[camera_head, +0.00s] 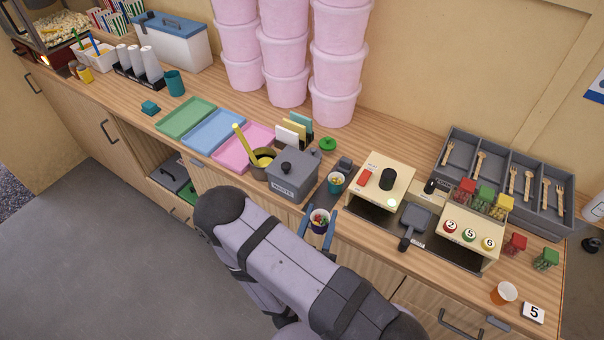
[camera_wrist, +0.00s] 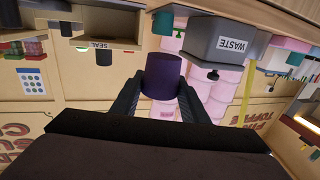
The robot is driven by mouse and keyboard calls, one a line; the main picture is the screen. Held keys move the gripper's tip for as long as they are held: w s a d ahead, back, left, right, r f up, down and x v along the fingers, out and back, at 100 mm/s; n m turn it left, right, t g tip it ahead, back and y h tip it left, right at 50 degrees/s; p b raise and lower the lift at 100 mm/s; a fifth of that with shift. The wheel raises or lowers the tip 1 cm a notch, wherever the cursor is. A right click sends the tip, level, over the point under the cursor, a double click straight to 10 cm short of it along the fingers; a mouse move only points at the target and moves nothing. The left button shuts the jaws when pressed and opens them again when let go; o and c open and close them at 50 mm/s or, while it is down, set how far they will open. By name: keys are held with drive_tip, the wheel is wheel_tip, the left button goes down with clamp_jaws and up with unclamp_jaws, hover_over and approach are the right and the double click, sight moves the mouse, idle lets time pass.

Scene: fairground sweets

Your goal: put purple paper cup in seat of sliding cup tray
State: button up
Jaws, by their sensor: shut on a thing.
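In the wrist view the dark purple cup (camera_wrist: 163,76) sits between the fingertips of my gripper (camera_wrist: 160,83). The cup is at the counter's front edge, just in front of a dark narrow strip (camera_head: 322,197) that may be the sliding cup tray. A teal cup (camera_head: 336,184) with yellowish contents stands at that strip. I cannot make out an empty seat; the held cup and fingers cover the near end.
A grey WASTE bin (camera_head: 292,178) stands left of the strip. A cream machine (camera_head: 385,181) with a red button and black knob stands to the right, with a grey pan (camera_head: 414,218) beyond. An orange cup (camera_head: 503,293) is at far right.

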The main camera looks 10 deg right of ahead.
drive_tip(key=w+d+r+m+g+h+b, duration=0.2)
drive_tip(key=w+d+r+m+h+b, duration=0.1)
drive_tip(key=w+d+b, duration=0.35)
drive_tip(key=w+a, duration=0.1)
drive_tip(key=w+a+n+t+y, duration=0.1)
drive_tip(key=w+a+n+y, duration=0.1)
drive_tip(key=w+a, duration=0.1)
drive_tip(key=shift+w+r, duration=0.1)
drive_tip(key=shift+r, duration=0.15)
drive_tip(key=shift+f+p, duration=0.95)
drive_tip(key=shift+f, duration=3.85)
drive_tip(key=shift+f, duration=0.1)
